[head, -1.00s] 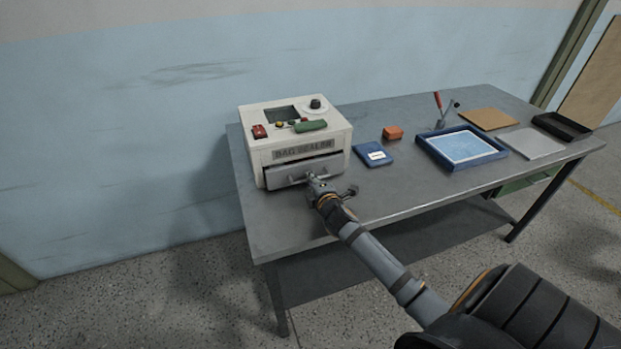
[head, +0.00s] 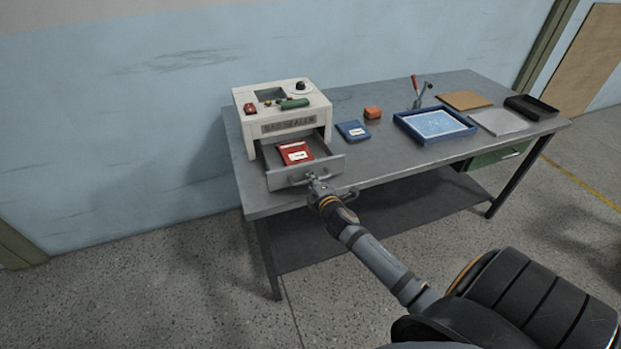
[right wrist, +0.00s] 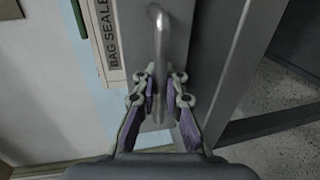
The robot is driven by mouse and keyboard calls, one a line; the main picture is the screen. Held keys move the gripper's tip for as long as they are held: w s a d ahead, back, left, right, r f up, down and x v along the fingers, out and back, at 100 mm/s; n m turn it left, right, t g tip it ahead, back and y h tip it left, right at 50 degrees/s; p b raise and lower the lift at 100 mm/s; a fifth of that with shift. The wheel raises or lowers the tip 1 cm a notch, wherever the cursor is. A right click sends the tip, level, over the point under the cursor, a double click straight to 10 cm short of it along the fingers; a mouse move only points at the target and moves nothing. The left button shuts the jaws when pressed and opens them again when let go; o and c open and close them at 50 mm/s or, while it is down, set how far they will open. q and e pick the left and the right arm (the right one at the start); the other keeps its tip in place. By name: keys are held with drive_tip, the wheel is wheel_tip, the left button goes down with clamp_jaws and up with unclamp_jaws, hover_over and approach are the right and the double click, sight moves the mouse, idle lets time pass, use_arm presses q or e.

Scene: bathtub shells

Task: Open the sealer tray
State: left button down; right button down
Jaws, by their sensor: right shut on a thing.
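The bag sealer (head: 283,118) is a cream box at the left end of the table, with a screen, a knob and buttons on top. Its grey tray (head: 322,172) is pulled out at the front, and a red packet with a white label (head: 294,153) lies in it. My right gripper (head: 312,180) is shut on the tray's handle. In the right wrist view, the gripper fingers (right wrist: 160,85) are on both sides of the metal handle bar (right wrist: 160,45). My left gripper is not in view.
Farther right are a blue-framed tray (head: 468,131), a red-handled tool (head: 417,88), a brown board (head: 465,100), a pale sheet (head: 499,122) and a black tray (head: 545,108). A green drawer (head: 498,156) hangs below.

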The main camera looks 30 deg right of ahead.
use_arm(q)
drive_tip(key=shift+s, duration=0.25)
use_arm(e)
drive_tip(key=c, duration=1.7)
unclamp_jaws()
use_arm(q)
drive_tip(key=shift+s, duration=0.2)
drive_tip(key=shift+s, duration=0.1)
use_arm(e)
drive_tip(key=v, duration=1.2)
